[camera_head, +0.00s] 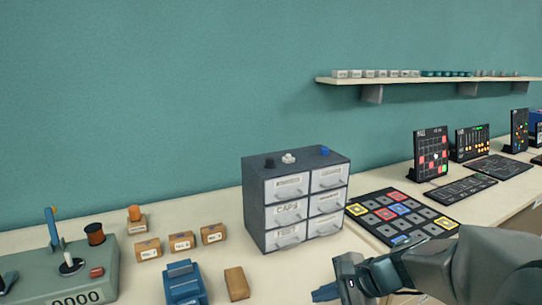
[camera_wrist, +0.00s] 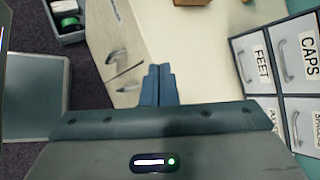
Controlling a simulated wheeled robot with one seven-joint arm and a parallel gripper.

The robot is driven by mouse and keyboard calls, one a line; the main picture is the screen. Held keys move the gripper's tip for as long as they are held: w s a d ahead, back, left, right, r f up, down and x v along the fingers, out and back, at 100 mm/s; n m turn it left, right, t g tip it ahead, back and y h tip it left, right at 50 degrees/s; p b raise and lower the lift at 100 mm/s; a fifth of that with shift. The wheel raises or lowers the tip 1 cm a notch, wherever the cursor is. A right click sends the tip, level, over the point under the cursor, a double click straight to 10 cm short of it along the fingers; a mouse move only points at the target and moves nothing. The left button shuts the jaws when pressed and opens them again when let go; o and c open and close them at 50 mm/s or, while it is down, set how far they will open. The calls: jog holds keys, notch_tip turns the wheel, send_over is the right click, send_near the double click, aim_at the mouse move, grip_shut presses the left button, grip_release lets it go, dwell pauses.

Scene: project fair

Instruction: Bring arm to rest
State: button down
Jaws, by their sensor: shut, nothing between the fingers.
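My gripper (camera_head: 326,293) shows at the bottom of the head view, with my dark grey arm coming in from the lower right. In the wrist view, its two blue fingers (camera_wrist: 158,84) are together, with nothing between them. The gripper is in front of the small drawer cabinet (camera_head: 255,215), near the table's front edge, and apart from it. The cabinet also shows at the right of the wrist view (camera_wrist: 279,86), with drawers labelled FEET and CAPS.
On the table (camera_head: 190,228) are a green-grey machine (camera_head: 60,275), a blue device (camera_head: 184,283), several small brown boxes (camera_head: 181,241) and a dark board with coloured squares (camera_head: 405,215). A shelf (camera_head: 430,80) hangs on the wall. Floor shows below the table edge in the wrist view.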

jog(key=s+d+r+n+h+p, duration=0.2)
jog(key=s+n+h, duration=0.2)
jog(key=n, duration=0.3)
jog(key=s+d+r+n+g+h+p, duration=0.1)
jog(key=s+d+r+n+h+p, duration=0.1)
jog(key=s+n, duration=0.5)
jog(key=shift+s+r+g+h, duration=0.15)
jog(key=shift+s+g+h, duration=0.15)
jog(key=shift+h, duration=0.6)
